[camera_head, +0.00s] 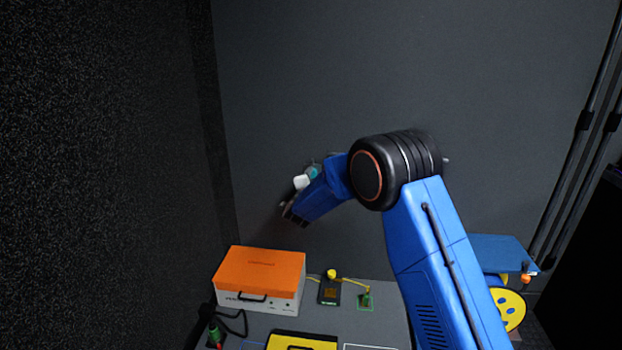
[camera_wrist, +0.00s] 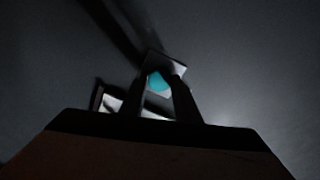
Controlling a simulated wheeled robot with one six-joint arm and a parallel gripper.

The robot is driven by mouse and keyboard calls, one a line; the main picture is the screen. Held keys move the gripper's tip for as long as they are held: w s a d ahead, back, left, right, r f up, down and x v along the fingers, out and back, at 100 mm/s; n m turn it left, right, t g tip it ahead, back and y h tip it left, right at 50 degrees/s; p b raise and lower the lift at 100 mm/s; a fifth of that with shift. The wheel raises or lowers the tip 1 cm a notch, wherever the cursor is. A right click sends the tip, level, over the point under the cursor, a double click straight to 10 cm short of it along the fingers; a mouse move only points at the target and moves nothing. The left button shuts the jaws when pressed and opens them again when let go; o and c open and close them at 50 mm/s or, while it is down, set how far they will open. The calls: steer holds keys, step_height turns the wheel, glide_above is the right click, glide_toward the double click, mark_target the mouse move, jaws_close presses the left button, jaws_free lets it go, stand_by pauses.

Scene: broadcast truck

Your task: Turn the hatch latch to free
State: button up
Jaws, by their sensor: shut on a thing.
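The hatch latch appears as a small teal part (camera_wrist: 158,82) against a pale plate (camera_wrist: 178,68) in the dim wrist view. My gripper (camera_wrist: 163,86) has its two dark fingers on either side of the teal part and is shut on it. In the head view a teal patch (camera_head: 313,172) and a white piece (camera_head: 301,182) show at the dark wall, beside the end of my blue arm. My fingertips are hard to make out there. The latch's turn angle and any free mark cannot be read.
Below is a grey worktop (camera_head: 375,321) with an orange-lidded case (camera_head: 260,268), a black device with a yellow knob (camera_head: 330,288), a green-edged part (camera_head: 366,299) and a yellow panel (camera_head: 302,341). A blue surface (camera_head: 495,250) stands at the right. The wall around the latch looks clear.

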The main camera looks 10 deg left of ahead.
steer(key=shift+a+f, duration=0.1)
stand_by(0.4)
steer(key=o, duration=1)
steer(key=shift+o, duration=0.2)
steer(key=shift+s, duration=0.15)
steer(key=s, duration=1.7)
steer(key=shift+a, duration=0.25)
steer(key=shift+s, duration=0.1)
